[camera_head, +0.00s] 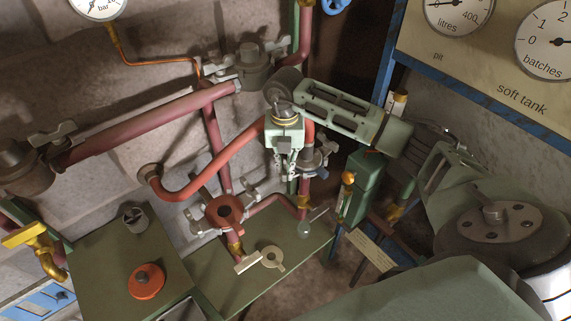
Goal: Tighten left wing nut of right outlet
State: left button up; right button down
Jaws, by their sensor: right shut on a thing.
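My right gripper (284,165) reaches in from the right and points down at the left side of the right outlet's flange (306,161). It is shut on what appears to be the left wing nut, which its fingers hide almost wholly. The flange sits on a dark red vertical pipe, and its right wing nut (325,148) shows with grey wings standing clear of the gripper. My left gripper is not in view.
A red curved pipe (205,183) passes just left of the gripper. An orange-red flanged fitting (224,212) with grey wing nuts stands lower left. A green box (363,185) is close on the right. The green bench (205,270) lies below.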

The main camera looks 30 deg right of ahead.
jog(key=m, duration=0.5)
jog(key=shift+w+a+m, duration=0.2)
jog(key=shift+m, duration=0.1)
jog(key=m, duration=0.4)
jog(key=shift+w+m, duration=0.2)
jog(key=shift+m, duration=0.1)
jog(key=shift+r, duration=0.1)
jog(key=c, duration=1.8)
grip_release()
jog(key=shift+a, duration=0.1)
notch_tip(320, 180, up, 12)
jog(key=shift+f, duration=0.1)
